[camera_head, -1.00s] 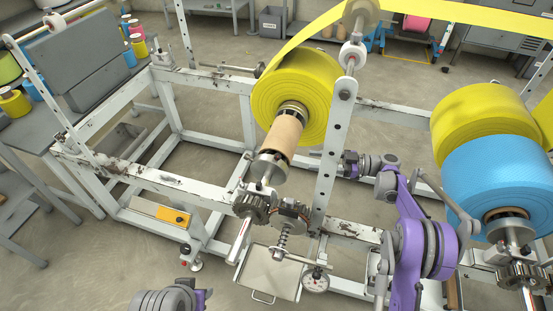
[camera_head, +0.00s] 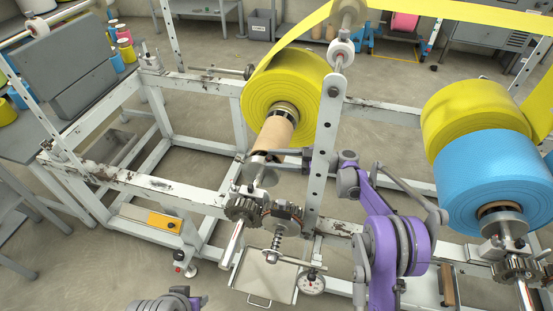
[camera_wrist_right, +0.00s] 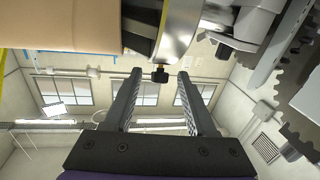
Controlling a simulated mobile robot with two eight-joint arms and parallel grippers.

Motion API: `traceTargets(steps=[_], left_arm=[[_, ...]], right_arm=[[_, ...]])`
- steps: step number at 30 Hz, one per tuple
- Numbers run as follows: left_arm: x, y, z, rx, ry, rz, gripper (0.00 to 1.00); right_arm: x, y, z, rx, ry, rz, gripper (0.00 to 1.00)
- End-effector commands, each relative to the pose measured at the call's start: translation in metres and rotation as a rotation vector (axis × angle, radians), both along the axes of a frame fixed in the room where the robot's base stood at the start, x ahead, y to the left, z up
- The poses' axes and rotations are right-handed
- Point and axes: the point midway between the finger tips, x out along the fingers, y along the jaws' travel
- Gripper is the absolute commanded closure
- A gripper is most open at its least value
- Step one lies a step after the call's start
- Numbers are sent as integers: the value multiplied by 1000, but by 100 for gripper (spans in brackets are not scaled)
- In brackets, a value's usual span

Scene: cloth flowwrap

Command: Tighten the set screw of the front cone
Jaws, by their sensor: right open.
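The front cone (camera_head: 262,166) is a shiny metal cone on the shaft, at the near end of the brown cardboard core (camera_head: 272,136) of the yellow roll (camera_head: 287,92). In the right wrist view the cone's curved metal edge (camera_wrist_right: 181,32) is above the fingers. Its set screw (camera_wrist_right: 160,75) shows there as a small dark knob under the rim. My right gripper (camera_head: 284,157) reaches past the post to the cone's right side, partly hidden. In the wrist view its open fingers (camera_wrist_right: 159,78) stand either side of the knob, with visible gaps. My left gripper is out of sight.
A white perforated post (camera_head: 325,150) stands beside my right gripper. Gears (camera_head: 242,208), a spring and a round dial (camera_head: 311,284) are below the cone. A blue roll (camera_head: 490,180) lies at the right. The frame's left bay is open.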

Motion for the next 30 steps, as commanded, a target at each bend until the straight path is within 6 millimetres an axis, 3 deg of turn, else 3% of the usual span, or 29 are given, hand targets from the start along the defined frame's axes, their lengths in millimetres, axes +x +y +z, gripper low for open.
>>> traceTargets(steps=[2,11,22,30], left_arm=[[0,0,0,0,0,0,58],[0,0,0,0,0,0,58],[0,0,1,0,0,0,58],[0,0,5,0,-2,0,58]], right_arm=[[0,0,0,0,0,0,47],[0,-1,0,0,0,0,100],[-1,-1,0,2,6,-17,100],[-5,0,1,15,47,-137,100]])
